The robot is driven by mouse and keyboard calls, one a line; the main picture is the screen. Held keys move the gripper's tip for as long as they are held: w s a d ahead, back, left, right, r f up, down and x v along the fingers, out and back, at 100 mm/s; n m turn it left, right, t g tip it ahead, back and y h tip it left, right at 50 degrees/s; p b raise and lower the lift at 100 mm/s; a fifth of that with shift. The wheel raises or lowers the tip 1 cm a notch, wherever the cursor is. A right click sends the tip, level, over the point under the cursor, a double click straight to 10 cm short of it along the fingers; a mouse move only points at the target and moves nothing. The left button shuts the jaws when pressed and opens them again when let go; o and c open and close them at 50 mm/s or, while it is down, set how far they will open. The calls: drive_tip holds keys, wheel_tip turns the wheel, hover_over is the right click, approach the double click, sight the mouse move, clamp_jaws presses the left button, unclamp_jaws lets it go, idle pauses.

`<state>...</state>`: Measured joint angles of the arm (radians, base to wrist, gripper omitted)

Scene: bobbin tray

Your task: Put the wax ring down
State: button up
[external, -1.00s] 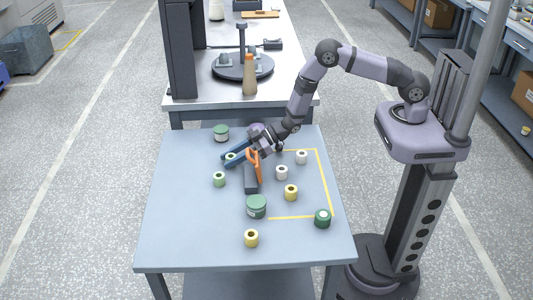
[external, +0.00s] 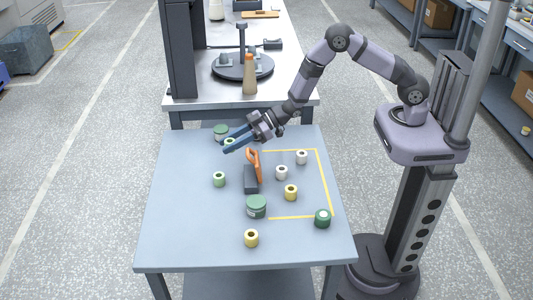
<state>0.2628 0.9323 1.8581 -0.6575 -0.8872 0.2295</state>
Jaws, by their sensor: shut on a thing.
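My gripper (external: 233,145) has long blue fingers and reaches over the far left part of the blue-grey table (external: 180,235). It is shut on a small pale green ring (external: 229,141), taken as the wax ring, at the fingertips. The ring appears to be above the table top, and the fingers partly hide it. A green-lidded tin (external: 221,131) stands close behind it in the picture. A similar pale green bobbin (external: 219,179) stands apart on the table, nearer the front.
An orange-handled tool (external: 254,160) stands in a dark block (external: 251,181) mid-table. White bobbins (external: 282,172), yellow bobbins (external: 291,192), a dark green bobbin (external: 323,218) and another green tin (external: 256,206) stand around. Yellow tape (external: 317,175) marks the right side. The left front is clear.

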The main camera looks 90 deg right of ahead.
wheel_tip(320, 180, up, 6)
drive_tip(key=d+f, duration=0.1)
drive_tip(key=d, duration=0.2)
drive_tip(key=s+a+f+m+h, duration=0.1)
drive_tip(key=s+h, duration=0.1)
drive_tip(key=s, duration=1.3)
drive_tip(key=shift+s+f+m, duration=0.2)
drive_tip(key=shift+s+m, duration=0.05)
drive_tip(key=shift+m, duration=0.15)
drive_tip(key=shift+f, duration=0.1)
drive_tip(key=shift+f, duration=2.85)
drive_tip(key=shift+f, duration=0.1)
